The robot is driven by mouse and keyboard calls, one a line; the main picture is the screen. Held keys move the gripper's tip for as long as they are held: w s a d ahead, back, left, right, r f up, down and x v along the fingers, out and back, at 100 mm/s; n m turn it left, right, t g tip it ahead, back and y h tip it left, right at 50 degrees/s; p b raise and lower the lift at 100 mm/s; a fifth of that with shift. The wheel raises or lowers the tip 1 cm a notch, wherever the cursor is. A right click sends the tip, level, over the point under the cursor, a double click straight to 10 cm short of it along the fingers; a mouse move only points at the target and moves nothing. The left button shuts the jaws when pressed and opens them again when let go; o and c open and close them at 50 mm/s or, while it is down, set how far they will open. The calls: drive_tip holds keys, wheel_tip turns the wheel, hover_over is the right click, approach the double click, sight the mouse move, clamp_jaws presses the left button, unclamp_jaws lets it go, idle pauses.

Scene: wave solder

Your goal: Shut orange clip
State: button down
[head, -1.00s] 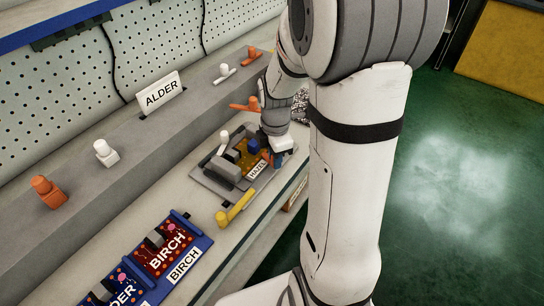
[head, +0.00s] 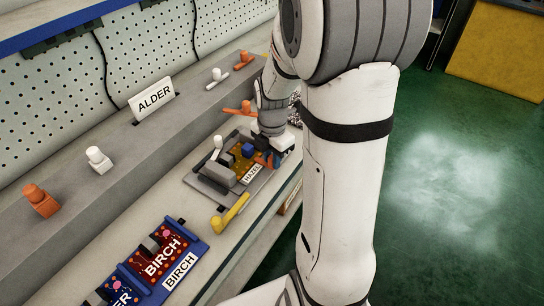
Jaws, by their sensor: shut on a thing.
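A grey fixture (head: 212,186) on the bench holds a brown board with a HAZEL label (head: 253,173). My gripper (head: 270,158) is at the right end of this fixture, low and close to the board. It is shut on a small orange piece, which looks like the orange clip (head: 262,158); the fingers and wrist hide most of it. I cannot tell whether the clip is down flat. A white clip (head: 217,145) stands at the fixture's far left edge. A yellow clip (head: 231,212) lies at its near side.
On the raised ledge stand an ALDER sign (head: 154,100), a white knob (head: 98,158), an orange knob (head: 41,200) and further orange and white clips (head: 238,109). My arm covers the right of the bench.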

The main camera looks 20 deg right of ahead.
sight(271, 158)
drive_tip(key=c, duration=1.3)
unclamp_jaws()
drive_tip(key=shift+o, duration=0.2)
drive_tip(key=shift+r, duration=0.1)
wheel_tip(271, 158, up, 8)
drive_tip(key=shift+f+p, duration=0.15)
drive_tip(key=shift+p, duration=0.2)
drive_tip(key=shift+s+a+r+m, duration=0.25)
drive_tip(key=shift+r+m, duration=0.1)
drive_tip(key=shift+m, duration=0.15)
drive_tip(key=s+a+r+m+t+p, duration=0.1)
drive_tip(key=s+a+r+m, duration=0.2)
drive_tip(key=s+m, duration=0.3)
drive_tip(key=s+a+r+m+t+p, duration=0.1)
drive_tip(key=s+m, duration=0.5)
drive_tip(key=m, duration=0.9)
wheel_tip(271, 158, up, 3)
drive_tip(key=shift+s+a+r+t+p, duration=0.1)
drive_tip(key=shift+s+a+t+p, duration=0.35)
drive_tip(key=shift+a, duration=0.8)
